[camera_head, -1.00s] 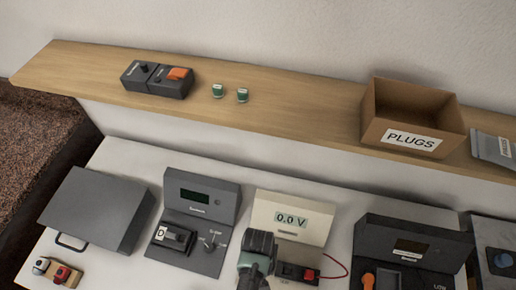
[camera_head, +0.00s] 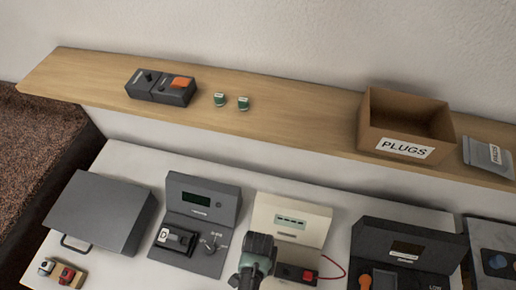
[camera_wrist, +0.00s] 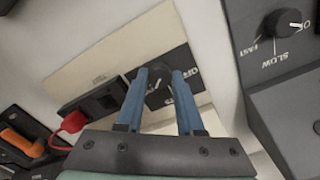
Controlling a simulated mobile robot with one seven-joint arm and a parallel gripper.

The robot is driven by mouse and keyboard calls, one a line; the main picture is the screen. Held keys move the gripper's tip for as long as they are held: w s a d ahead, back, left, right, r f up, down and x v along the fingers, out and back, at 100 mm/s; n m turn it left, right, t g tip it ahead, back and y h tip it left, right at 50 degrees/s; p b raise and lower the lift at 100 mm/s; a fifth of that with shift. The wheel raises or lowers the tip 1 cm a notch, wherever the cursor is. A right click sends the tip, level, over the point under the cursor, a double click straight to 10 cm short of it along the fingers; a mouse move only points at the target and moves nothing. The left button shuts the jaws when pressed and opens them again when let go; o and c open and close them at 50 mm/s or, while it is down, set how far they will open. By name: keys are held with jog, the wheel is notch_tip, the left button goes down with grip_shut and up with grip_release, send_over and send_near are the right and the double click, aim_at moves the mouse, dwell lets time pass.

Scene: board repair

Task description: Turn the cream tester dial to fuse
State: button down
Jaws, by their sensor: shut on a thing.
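The cream tester (camera_head: 268,212) stands in the middle of the white bench, with dashes on its display. It also shows in the wrist view as a cream body (camera_wrist: 112,62) with a dark front panel. My gripper (camera_wrist: 160,80) has its blue fingers shut on the dark dial (camera_wrist: 158,96) of that panel, one on each side. White markings lie around the dial, partly hidden by the fingers, and I cannot read where it points. In the head view my gripper (camera_head: 252,265) covers the dial.
A red plug (camera_wrist: 72,122) with a red lead sits on the tester's panel. A dark unit with a SLOW/FAST knob (camera_wrist: 285,24) stands close on the right. A dark grey unit (camera_head: 205,195) stands left of the tester. A PLUGS box (camera_head: 405,150) is on the shelf.

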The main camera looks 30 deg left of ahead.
jog(key=shift+m, duration=1.1)
jog(key=c, duration=0.5)
grip_release()
jog(key=shift+c, duration=0.2)
jog(key=shift+r, duration=0.15)
notch_tip(320, 180, up, 13)
jog(key=shift+p, duration=0.35)
jog(key=shift+f, duration=0.2)
